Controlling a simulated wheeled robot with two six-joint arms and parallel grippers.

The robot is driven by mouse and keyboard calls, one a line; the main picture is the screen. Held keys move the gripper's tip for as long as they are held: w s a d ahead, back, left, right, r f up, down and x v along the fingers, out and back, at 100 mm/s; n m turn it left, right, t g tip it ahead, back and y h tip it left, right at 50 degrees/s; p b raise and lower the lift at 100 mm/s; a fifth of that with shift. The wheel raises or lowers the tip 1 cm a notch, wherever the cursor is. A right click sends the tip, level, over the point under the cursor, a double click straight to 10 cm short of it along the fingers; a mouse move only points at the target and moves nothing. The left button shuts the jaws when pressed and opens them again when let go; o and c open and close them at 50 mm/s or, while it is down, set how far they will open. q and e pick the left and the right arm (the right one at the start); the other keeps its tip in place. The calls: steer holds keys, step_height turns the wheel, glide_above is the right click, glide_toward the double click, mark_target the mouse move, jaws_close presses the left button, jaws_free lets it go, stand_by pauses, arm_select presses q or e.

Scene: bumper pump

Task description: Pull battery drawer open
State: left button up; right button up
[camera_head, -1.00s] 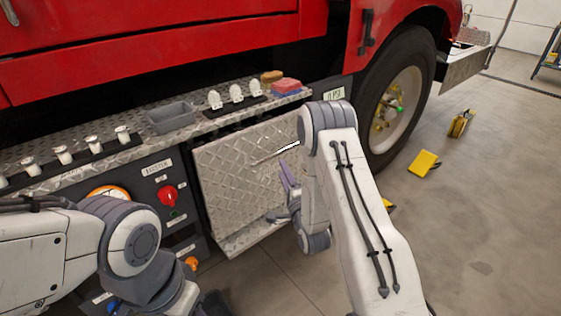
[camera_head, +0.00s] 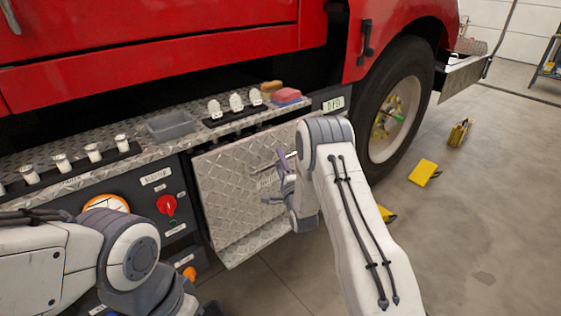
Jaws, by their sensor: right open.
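The battery drawer has a diamond-plate metal front (camera_head: 225,190) under the truck's step, with a thin bar handle (camera_head: 262,165) across its upper right part. The view does not settle whether the bar lies between the fingers. My right forearm hides the drawer's right edge. My left arm comes in at the lower left, and its gripper does not show.
A control panel with a red rotary switch (camera_head: 167,205) is left of the drawer. The step above carries a grey tray (camera_head: 171,126), white fittings and sponges (camera_head: 286,96). A wheel (camera_head: 397,110) stands to the right, with yellow chocks (camera_head: 424,172) on open floor.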

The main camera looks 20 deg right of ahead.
jaws_close()
steer(key=shift+d, duration=0.1)
stand_by(1.3)
